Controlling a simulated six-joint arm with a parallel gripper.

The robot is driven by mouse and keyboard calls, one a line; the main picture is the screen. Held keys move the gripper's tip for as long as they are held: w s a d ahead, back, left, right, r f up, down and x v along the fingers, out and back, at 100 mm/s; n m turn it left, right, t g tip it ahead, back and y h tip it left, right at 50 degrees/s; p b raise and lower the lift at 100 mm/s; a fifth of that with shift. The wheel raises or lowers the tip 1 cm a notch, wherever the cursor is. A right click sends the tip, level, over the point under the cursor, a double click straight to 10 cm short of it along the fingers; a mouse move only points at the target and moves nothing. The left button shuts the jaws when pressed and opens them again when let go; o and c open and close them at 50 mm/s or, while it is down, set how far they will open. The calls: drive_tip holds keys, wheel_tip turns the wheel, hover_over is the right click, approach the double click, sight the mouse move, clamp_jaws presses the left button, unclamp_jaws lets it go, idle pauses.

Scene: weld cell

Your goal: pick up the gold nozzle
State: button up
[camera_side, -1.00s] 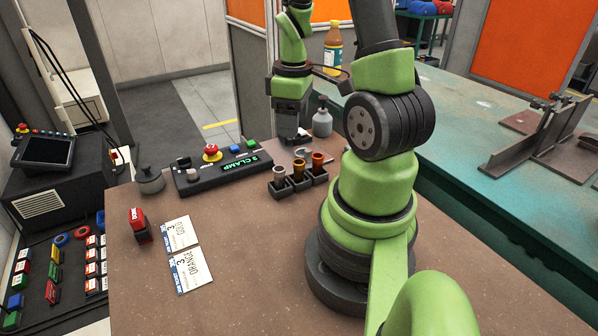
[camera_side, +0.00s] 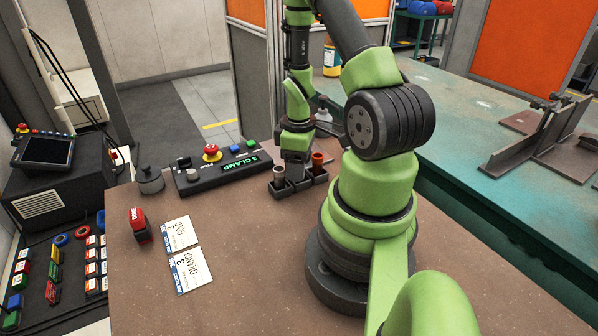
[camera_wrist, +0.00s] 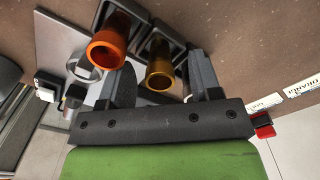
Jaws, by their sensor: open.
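The gold nozzle (camera_wrist: 160,72) shows in the wrist view, standing in a dark holder block, between the two fingers of my gripper (camera_wrist: 161,80). The fingers are open, one on each side of it; I cannot tell whether either touches it. In the side view my gripper (camera_side: 296,172) is down over the middle of the holder row and hides the gold nozzle. The orange nozzle (camera_wrist: 107,49) stands just left of it in the wrist view and right of my gripper in the side view (camera_side: 318,162). A silver nozzle (camera_side: 279,174) stands at the row's left end.
A control box marked CLAMP (camera_side: 228,172) lies left of the holders. Two cards, GOLD (camera_side: 179,234) and ORANGE (camera_side: 186,270), lie near a red-topped stamp (camera_side: 139,224). The brown tabletop in front is clear.

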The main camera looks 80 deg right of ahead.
drive_tip(key=shift+f, duration=0.2)
drive_tip(key=c, duration=1)
